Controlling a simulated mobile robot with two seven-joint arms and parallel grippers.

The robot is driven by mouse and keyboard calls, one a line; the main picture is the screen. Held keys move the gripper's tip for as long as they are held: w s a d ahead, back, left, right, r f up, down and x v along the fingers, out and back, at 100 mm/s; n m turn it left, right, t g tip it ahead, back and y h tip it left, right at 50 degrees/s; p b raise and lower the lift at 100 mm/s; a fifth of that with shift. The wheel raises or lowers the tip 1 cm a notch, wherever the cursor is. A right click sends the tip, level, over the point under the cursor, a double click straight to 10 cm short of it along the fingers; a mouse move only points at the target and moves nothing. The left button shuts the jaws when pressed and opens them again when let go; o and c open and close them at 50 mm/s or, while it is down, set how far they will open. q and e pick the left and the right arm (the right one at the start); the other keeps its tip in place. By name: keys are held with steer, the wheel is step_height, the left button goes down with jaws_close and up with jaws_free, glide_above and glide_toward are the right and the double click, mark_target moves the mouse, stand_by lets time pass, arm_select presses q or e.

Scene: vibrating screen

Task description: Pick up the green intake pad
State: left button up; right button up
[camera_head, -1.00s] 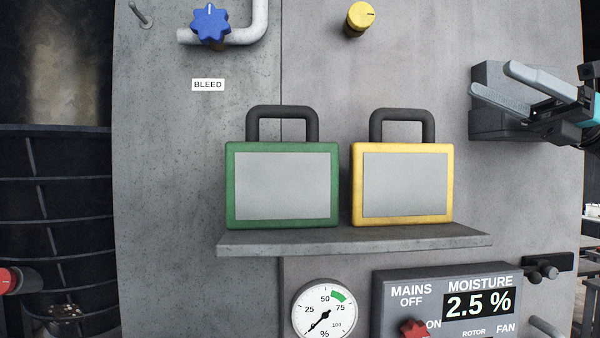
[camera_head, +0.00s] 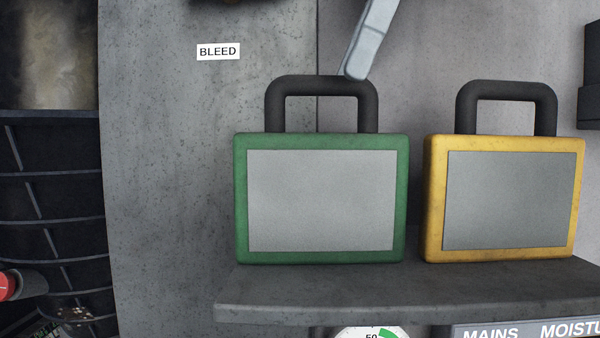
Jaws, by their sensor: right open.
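The green intake pad (camera_head: 320,257) stands upright on a grey shelf (camera_head: 400,292). It has a green frame, a grey face and a black loop handle (camera_head: 321,86) on top. One pale grey finger of my right gripper (camera_head: 370,42) comes down from the top edge. Its tip overlaps the upper right corner of the handle in the picture; I cannot tell if they touch. The gripper is open and holds nothing that I can see; the rest of it is out of frame. My left gripper is not in view.
A similar yellow pad (camera_head: 505,255) with a black handle stands close on the right of the green one. A BLEED label (camera_head: 218,51) is on the grey wall behind. A gauge (camera_head: 372,332) and a panel (camera_head: 530,330) sit below the shelf.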

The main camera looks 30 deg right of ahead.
mark_target(329, 135)
steer(key=shift+s+f, duration=0.3)
steer(key=shift+f, duration=0.3)
steer(key=shift+w+a+f, duration=0.3)
steer(key=shift+w+f, duration=0.05)
steer(key=shift+f, duration=0.2)
steer(key=shift+x, duration=2.45)
steer(key=shift+w, duration=0.15)
steer(key=shift+c, duration=0.3)
jaws_close()
